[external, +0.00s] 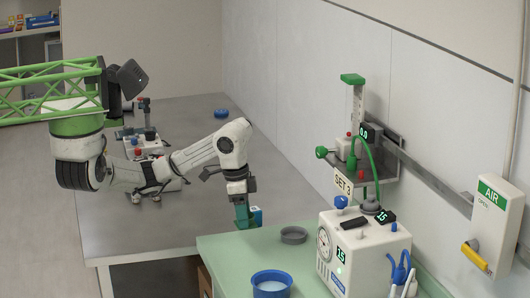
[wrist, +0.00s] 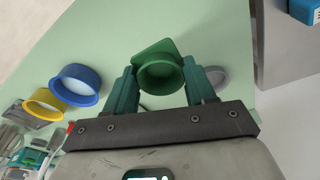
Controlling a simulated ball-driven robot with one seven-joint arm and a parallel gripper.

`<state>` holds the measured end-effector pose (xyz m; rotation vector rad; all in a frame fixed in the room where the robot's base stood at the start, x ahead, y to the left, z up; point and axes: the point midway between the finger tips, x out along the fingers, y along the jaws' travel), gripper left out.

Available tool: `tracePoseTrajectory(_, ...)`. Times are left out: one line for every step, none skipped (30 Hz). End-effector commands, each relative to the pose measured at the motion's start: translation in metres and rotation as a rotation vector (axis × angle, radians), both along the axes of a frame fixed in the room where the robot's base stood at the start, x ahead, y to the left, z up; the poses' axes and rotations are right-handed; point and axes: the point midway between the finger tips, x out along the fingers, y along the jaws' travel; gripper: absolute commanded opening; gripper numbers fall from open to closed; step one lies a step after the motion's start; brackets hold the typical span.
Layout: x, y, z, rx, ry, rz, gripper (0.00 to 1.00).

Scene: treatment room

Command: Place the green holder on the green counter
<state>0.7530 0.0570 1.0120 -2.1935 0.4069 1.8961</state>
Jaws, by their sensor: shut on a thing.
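The green holder (wrist: 161,74) is a round cup with a squarish plate at its rim. In the wrist view it sits between the two teal fingers of my gripper (wrist: 162,85), which is shut on it. The green counter (wrist: 165,28) fills the wrist view behind the holder, and it also shows in the external view (external: 235,257). In the external view my gripper (external: 243,215) points down near the counter's far left corner, by the grey table. I cannot make out the holder apart from the fingers there, nor its height above the counter.
On the counter are a grey ring (external: 293,235), a blue bowl (external: 271,284) and a white gauge unit (external: 362,250). A yellow dish (wrist: 43,104) lies beside the blue bowl.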

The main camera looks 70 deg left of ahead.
Motion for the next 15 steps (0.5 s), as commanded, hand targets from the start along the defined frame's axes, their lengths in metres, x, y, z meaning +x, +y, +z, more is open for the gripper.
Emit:
tracePoseTrajectory(0.011, 0.000, -0.006, -0.002, 0.002, 0.003, 0.00)
tracePoseTrajectory(0.014, 0.002, -0.011, 0.001, 0.003, 0.003, 0.00)
tracePoseTrajectory(0.020, 0.002, -0.018, 0.001, 0.002, 0.003, 0.00)
tracePoseTrajectory(0.024, 0.003, -0.024, 0.001, 0.002, 0.003, 0.00)
tracePoseTrajectory(0.028, 0.003, -0.028, 0.001, 0.002, 0.002, 0.00)
tracePoseTrajectory(0.033, 0.003, -0.033, 0.000, 0.001, 0.003, 0.00)
tracePoseTrajectory(0.036, 0.003, -0.037, 0.001, 0.001, 0.002, 0.00)
tracePoseTrajectory(0.039, 0.004, -0.041, 0.001, 0.001, 0.001, 0.00)
tracePoseTrajectory(0.042, 0.004, -0.045, 0.002, -0.001, 0.001, 0.00)
tracePoseTrajectory(0.044, 0.004, -0.046, 0.001, 0.000, 0.000, 0.00)
tracePoseTrajectory(0.045, 0.004, -0.048, 0.001, 0.000, 0.000, 0.00)
tracePoseTrajectory(0.047, 0.004, -0.050, 0.000, -0.001, 0.001, 0.00)
tracePoseTrajectory(0.048, 0.004, -0.051, 0.000, -0.001, 0.001, 0.00)
tracePoseTrajectory(0.049, 0.004, -0.053, 0.000, -0.001, 0.000, 0.00)
tracePoseTrajectory(0.051, 0.004, -0.055, 0.000, 0.000, 0.000, 0.00)
